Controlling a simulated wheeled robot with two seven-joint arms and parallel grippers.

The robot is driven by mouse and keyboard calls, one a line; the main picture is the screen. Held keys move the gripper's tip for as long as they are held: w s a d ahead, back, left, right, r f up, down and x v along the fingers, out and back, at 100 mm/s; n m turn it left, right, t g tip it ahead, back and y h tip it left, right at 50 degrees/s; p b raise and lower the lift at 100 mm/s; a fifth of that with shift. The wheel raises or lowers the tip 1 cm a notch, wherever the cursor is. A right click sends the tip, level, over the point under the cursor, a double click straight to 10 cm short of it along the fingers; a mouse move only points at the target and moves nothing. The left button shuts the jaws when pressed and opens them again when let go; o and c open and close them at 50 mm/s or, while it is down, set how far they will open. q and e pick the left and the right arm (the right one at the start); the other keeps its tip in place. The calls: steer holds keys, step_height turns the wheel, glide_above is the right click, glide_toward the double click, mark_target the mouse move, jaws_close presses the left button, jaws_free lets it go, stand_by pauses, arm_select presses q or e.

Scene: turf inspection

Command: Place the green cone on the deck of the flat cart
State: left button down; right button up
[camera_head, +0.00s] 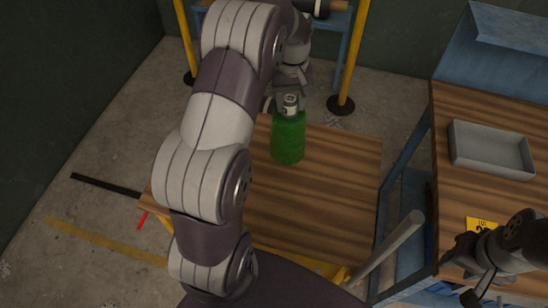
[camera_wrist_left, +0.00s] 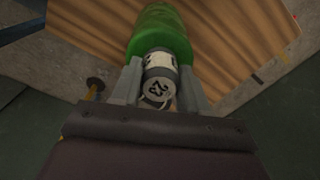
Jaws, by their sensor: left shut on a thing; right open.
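The green cone (camera_head: 288,140) is upright over the far part of the flat cart's wooden deck (camera_head: 325,195). Whether its base touches the deck I cannot tell. Its pale top carries a dark number and shows between the fingers. My left gripper (camera_head: 290,106) is shut on that top from above. In the left wrist view the green cone (camera_wrist_left: 160,33) extends away from the fingers of the left gripper (camera_wrist_left: 159,85), with the deck (camera_wrist_left: 230,35) behind it. My right gripper (camera_head: 482,292) is open and empty at the lower right, by the workbench. My left arm hides the deck's left part.
A wooden-topped blue workbench (camera_head: 490,200) at the right bears a grey tray (camera_head: 490,150) and a yellow label (camera_head: 482,224). A grey handle bar (camera_head: 388,245) rises at the cart's near right. Yellow posts (camera_head: 350,55) stand behind. The deck right of the cone is clear.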

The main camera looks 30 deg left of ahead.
arm_select(q)
steer(key=shift+a+f, duration=0.1)
steer(key=shift+a, duration=0.05)
steer(key=s+a+f, duration=0.6)
steer(key=s+f, duration=0.3)
steer(key=f, duration=0.1)
steer(key=shift+s+a+f+p, duration=0.15)
steer(key=shift+a+f+p, duration=0.15)
steer(key=shift+f+p, duration=0.1)
steer(key=c, duration=0.6)
jaws_free()
steer(key=shift+s+f, duration=0.1)
